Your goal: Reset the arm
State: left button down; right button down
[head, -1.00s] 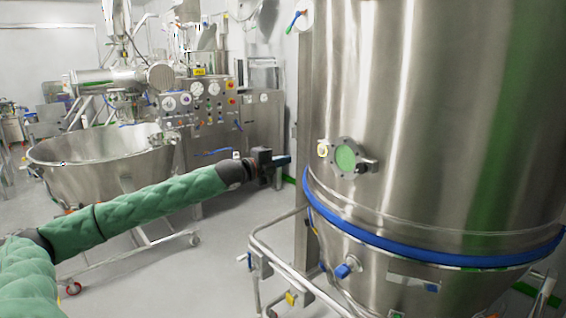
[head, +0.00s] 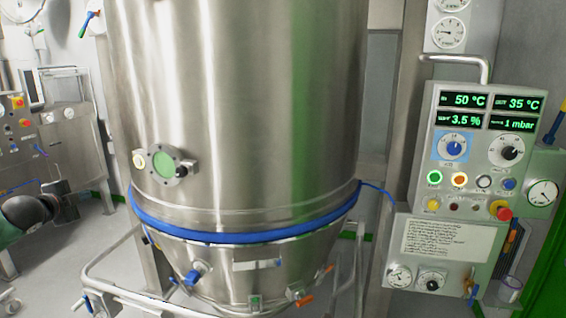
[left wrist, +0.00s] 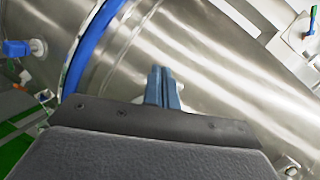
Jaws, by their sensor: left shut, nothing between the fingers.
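My left gripper (head: 88,195) shows at the left of the head view, at the end of my green-sleeved arm. It is held in the air left of the large steel vessel (head: 260,110), below and left of its round green sight glass (head: 165,164). In the left wrist view its two blue-grey fingers (left wrist: 164,76) are together with nothing between them. The steel vessel (left wrist: 215,65) and its blue band (left wrist: 90,45) fill the background there. My right gripper is not in view.
A control panel (head: 483,150) with green readouts stands right of the vessel. A steel tubular frame (head: 150,300) runs around the vessel's lower part. A steel cabinet with gauges (head: 70,140) stands behind my left gripper. Some grey floor is clear at lower left.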

pick_arm(q)
notch_tip(320, 180, down, 19)
jog(key=s+n+g+y, duration=0.2)
jog(key=n+g+y, duration=0.25)
jog(key=n, duration=0.25)
jog(key=s+d+f+n+g, duration=0.1)
jog(key=s+d+f, duration=0.25)
jog(key=f, duration=0.35)
jog(key=s+d+f+n+g, duration=0.1)
jog(key=s+d+f, duration=0.25)
jog(key=f, duration=0.45)
jog(key=s+d+f+n+g, duration=0.1)
jog(key=s+d+f, duration=0.1)
jog(key=d+f, duration=0.4)
jog(key=s+d+f+n+g+h, duration=0.1)
jog(key=s+d+f+g+h, duration=0.25)
jog(key=s+d+f, duration=1.6)
jog(key=s+d+f+g, duration=0.1)
jog(key=s+d+f, duration=0.2)
jog(key=s, duration=0.2)
jog(key=s+d+f+n+g, duration=0.1)
jog(key=s+d+f, duration=0.2)
jog(key=s, duration=0.3)
jog(key=s+d+f+h, duration=0.1)
jog(key=s+d+f, duration=0.2)
jog(key=s, duration=0.3)
jog(key=shift+s+d+f+n+g, duration=0.25)
jog(key=shift+d+f+n+g, duration=0.15)
jog(key=shift+d, duration=0.3)
